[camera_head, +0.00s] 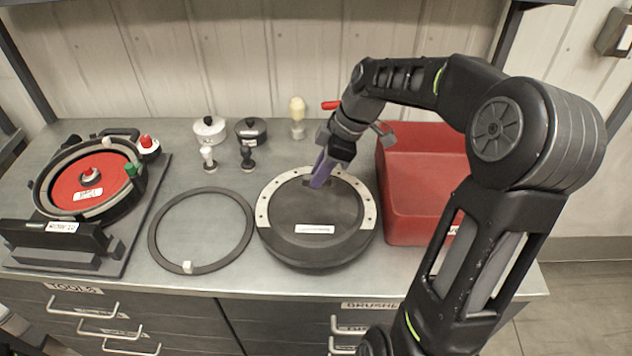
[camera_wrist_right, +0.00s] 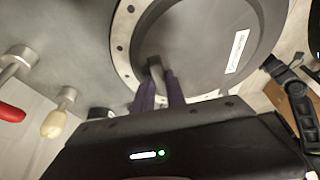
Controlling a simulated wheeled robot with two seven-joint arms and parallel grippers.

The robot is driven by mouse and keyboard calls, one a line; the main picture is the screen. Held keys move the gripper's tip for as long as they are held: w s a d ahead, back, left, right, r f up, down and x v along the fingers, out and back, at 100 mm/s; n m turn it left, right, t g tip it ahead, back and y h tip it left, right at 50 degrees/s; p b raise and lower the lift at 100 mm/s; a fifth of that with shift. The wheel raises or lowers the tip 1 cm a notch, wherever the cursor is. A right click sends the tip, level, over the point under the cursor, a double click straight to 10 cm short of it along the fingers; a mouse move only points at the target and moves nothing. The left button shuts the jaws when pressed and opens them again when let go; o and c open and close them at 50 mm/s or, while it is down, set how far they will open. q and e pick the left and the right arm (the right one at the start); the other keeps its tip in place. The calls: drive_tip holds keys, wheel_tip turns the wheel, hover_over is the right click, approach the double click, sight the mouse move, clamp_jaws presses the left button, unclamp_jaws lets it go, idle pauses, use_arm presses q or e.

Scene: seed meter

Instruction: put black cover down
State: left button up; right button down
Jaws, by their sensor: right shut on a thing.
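The black cover (camera_head: 318,222) is a round dark disc with a pale, bolt-holed rim segment on each side and a white label. It appears at the middle front of the workbench, and I cannot tell whether it touches the top. My right gripper (camera_head: 320,178) points down at the cover's back edge, its purple fingers shut on a small dark handle. In the right wrist view the cover (camera_wrist_right: 205,40) fills the upper middle, and the fingers (camera_wrist_right: 158,85) close around the handle. My left gripper does not show.
A red bin (camera_head: 410,215) stands right of the cover. A dark ring (camera_head: 158,256) lies to its left. The seed meter with a red disc (camera_head: 75,180) sits far left. Small knobbed pots (camera_head: 209,128) and handled tools (camera_head: 247,156) stand behind. Bare bench lies between ring and pots.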

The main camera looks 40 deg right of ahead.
drive_tip(key=shift+f, duration=0.15)
drive_tip(key=shift+f+p, duration=0.35)
drive_tip(key=shift+f, duration=1.45)
drive_tip(key=c, duration=1.4)
unclamp_jaws()
drive_tip(key=shift+o, duration=0.2)
drive_tip(key=shift+r, duration=0.1)
drive_tip(key=b+v, duration=0.1)
drive_tip(key=v, duration=1.1)
drive_tip(key=shift+b, duration=0.3)
drive_tip(key=shift+a, duration=0.1)
